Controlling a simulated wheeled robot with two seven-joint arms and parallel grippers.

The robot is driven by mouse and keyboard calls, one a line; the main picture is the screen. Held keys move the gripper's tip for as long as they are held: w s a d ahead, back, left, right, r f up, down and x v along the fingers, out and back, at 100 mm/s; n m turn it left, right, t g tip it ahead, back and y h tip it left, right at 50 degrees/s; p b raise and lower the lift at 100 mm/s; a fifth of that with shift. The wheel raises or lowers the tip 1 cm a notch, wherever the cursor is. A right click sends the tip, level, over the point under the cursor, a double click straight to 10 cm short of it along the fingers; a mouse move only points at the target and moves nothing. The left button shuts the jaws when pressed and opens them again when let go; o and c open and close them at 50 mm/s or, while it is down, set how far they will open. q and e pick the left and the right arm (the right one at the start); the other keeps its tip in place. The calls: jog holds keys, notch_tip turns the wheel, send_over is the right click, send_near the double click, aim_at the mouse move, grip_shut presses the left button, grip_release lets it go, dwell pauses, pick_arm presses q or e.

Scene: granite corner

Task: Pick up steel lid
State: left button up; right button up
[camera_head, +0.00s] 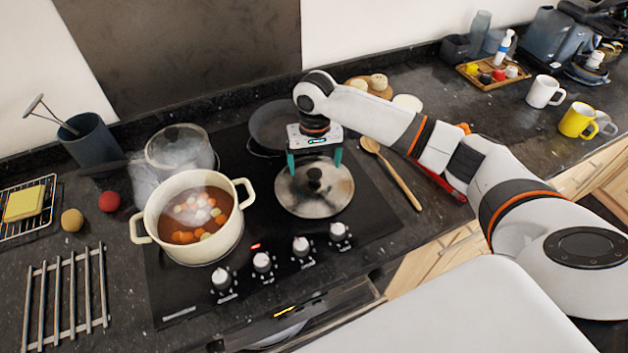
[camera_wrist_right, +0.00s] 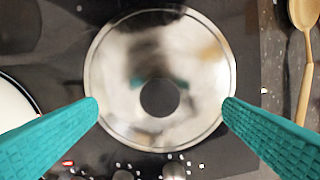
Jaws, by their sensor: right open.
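The steel lid (camera_head: 331,197) lies flat on the right front of the black cooktop, with a round black knob (camera_head: 314,178) at its centre. My right gripper (camera_head: 315,163) hangs over the lid, pointing down, with its teal fingers spread. In the right wrist view the lid (camera_wrist_right: 160,45) fills the middle, and its dark knob (camera_wrist_right: 160,98) sits between the two open fingertips, which are apart from it. The right gripper (camera_wrist_right: 161,106) holds nothing. My left gripper is not in view.
A dark frying pan (camera_head: 270,125) is behind the lid. A wooden spoon (camera_head: 395,175) lies to the right. Several control knobs (camera_head: 263,262) line the cooktop's front.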

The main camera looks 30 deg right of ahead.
aim_at(315, 175)
notch_tip(315, 175, down, 4)
jog(key=shift+s+r+p, duration=0.1)
jog(key=shift+r+p, duration=0.1)
jog(key=shift+p, duration=0.4)
jog(key=shift+f, duration=0.4)
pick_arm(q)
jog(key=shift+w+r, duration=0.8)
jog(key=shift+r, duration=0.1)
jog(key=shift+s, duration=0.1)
pick_arm(e)
jog(key=shift+c, duration=0.3)
jog(key=c, duration=0.3)
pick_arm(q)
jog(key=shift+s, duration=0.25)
pick_arm(e)
jog(key=shift+s, duration=0.2)
jog(key=c, duration=1.5)
